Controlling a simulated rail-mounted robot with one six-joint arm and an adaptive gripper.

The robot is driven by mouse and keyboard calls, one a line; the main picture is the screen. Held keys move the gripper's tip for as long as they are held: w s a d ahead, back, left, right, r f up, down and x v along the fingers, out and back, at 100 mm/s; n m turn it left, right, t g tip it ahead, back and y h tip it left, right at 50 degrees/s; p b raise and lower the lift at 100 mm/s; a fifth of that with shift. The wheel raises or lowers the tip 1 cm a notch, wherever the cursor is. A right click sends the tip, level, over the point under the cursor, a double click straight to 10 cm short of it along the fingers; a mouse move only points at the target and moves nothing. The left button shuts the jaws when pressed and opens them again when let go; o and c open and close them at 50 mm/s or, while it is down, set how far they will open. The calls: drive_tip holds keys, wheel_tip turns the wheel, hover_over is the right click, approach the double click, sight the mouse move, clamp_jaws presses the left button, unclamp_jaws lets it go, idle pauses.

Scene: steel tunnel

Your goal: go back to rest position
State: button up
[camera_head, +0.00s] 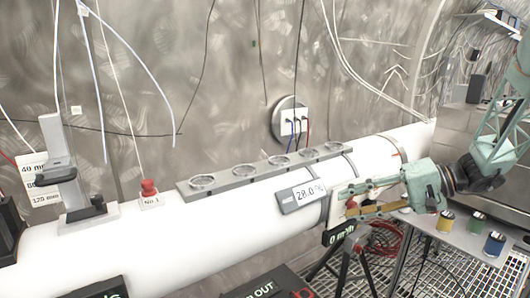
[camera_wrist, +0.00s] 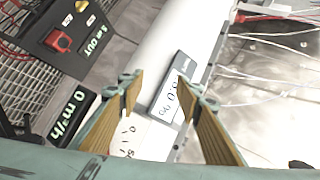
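My gripper (camera_head: 348,200) is at the right of the head view, reaching left in front of the white pipe (camera_head: 235,222). Its fingers are apart, with nothing visible held between them. In the wrist view, my gripper (camera_wrist: 160,88) shows two separated wood-coloured finger pads. Whether the fingers touch anything cannot be told.
A green-lettered flow display (camera_head: 347,231) is close below the fingers. Yellow, green and blue canisters (camera_head: 445,221) (camera_head: 476,223) (camera_head: 494,244) stand on a small table (camera_head: 452,240) under my arm. A rail with several round cups (camera_head: 265,170) tops the pipe. A red-buttoned box (camera_wrist: 75,37) shows in the wrist view.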

drive_tip(key=s+a+r+n+g+h, duration=0.1)
drive_tip(key=s+a+r+h, duration=0.15)
drive_tip(key=s, duration=0.45)
drive_tip(key=s+a+r+g+h, duration=0.1)
drive_tip(key=s+a+r, duration=0.1)
drive_tip(key=s+a, duration=0.3)
drive_tip(key=s+a+r+n+g+h, duration=0.1)
drive_tip(key=s+a+r+g, duration=0.1)
drive_tip(key=s, duration=0.6)
drive_tip(key=s+d+r+t+h, duration=0.1)
drive_tip(key=s+h, duration=0.3)
drive_tip(key=s, duration=0.7)
drive_tip(key=s+d+r+t+h, duration=0.2)
drive_tip(key=s+d+h, duration=0.1)
drive_tip(key=s, duration=0.8)
drive_tip(key=shift+d+n+t+h, duration=0.35)
drive_tip(key=shift+d+n+t, duration=0.05)
drive_tip(key=shift+d, duration=0.3)
